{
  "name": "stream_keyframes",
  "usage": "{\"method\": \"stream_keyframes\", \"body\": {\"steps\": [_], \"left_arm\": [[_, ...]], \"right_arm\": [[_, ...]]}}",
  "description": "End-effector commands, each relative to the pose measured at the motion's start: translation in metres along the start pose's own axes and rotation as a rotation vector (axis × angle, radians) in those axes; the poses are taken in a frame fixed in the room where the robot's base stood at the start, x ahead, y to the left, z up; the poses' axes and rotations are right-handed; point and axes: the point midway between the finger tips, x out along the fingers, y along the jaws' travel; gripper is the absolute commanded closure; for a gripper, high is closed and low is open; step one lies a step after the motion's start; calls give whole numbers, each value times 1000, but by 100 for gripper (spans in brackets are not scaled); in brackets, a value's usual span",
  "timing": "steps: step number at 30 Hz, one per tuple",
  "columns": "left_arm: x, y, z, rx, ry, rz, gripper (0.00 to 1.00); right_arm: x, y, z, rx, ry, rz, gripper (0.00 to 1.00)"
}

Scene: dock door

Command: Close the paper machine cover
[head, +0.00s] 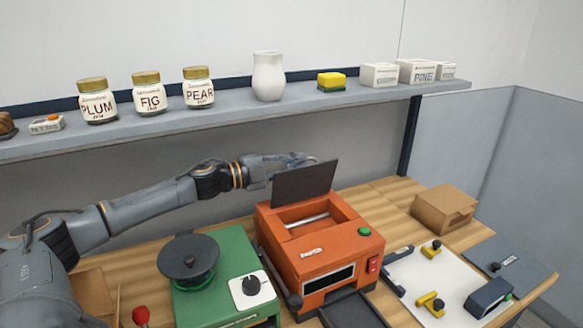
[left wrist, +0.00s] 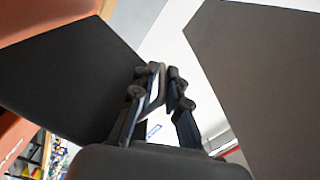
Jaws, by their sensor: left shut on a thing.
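The paper machine (head: 330,258) is an orange box with a green button and a red switch, standing on the wooden bench. Its dark flat cover (head: 304,186) stands raised at the back of the open top, leaving the bay and a pale roller visible. My left arm reaches in from the left, and my left gripper (head: 318,162) is at the cover's upper edge, partly hidden behind it. In the left wrist view, the fingers (left wrist: 160,85) are close together beside the black cover (left wrist: 70,75) and shut on its edge. The exact contact is hard to see. My right gripper is out of view.
A green machine (head: 225,272) with a black round top stands to the left. A white board (head: 440,280) with yellow clamps and a cardboard box (head: 443,208) are to the right. The shelf (head: 225,112) behind bears jars and a white vase (head: 268,76).

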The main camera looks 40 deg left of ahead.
Motion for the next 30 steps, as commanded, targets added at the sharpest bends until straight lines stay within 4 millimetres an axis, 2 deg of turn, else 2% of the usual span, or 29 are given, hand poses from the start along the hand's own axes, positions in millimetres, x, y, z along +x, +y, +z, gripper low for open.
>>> {"method": "stream_keyframes", "body": {"steps": [6, 20, 21, 23, 30], "left_arm": [[0, -2, -9, 59, 7, -6, 100], [0, -2, -11, 71, 7, -6, 100], [0, -2, -11, 70, 7, -6, 81], [0, -2, -11, 70, 7, -5, 69], [0, 0, -9, 69, 4, -2, 68]], "right_arm": [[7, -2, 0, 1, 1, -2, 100], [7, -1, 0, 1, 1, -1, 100], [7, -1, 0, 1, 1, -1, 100], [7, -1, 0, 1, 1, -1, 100], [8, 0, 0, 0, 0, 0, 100]]}}
